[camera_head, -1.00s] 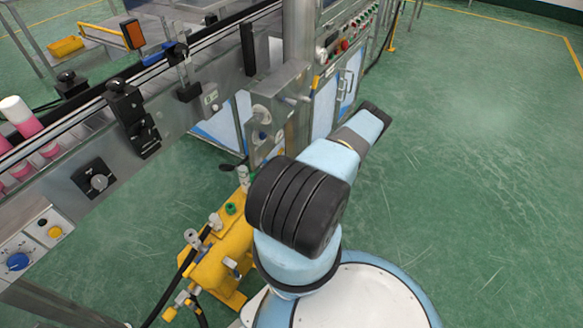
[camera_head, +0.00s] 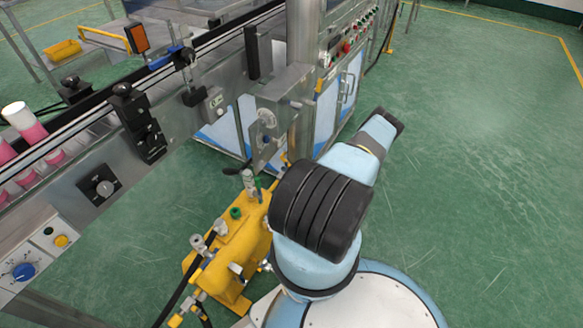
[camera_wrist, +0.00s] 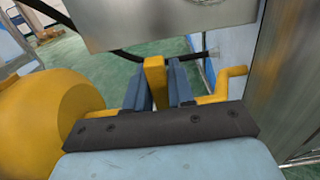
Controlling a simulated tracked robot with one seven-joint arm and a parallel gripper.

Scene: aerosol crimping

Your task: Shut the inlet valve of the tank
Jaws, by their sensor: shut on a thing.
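The tank (camera_head: 216,283) is a yellow cylinder beside my base in the head view, with several valves and fittings on it. A rounded yellow body, which looks like the tank (camera_wrist: 45,125), fills the left of the wrist view. My gripper (camera_wrist: 160,75) is shut on an upright yellow lever (camera_wrist: 155,82), held between its two blue-grey fingers. The lever looks like the inlet valve's handle, but its valve body is hidden. My gripper does not show in the head view.
A bent yellow bar (camera_wrist: 232,80) stands just right of the fingers. A grey metal box (camera_wrist: 165,22) hangs above them. The conveyor (camera_head: 165,110) runs along the left, with a control panel (camera_head: 35,250) near its front. Green floor (camera_head: 480,200) is clear at right.

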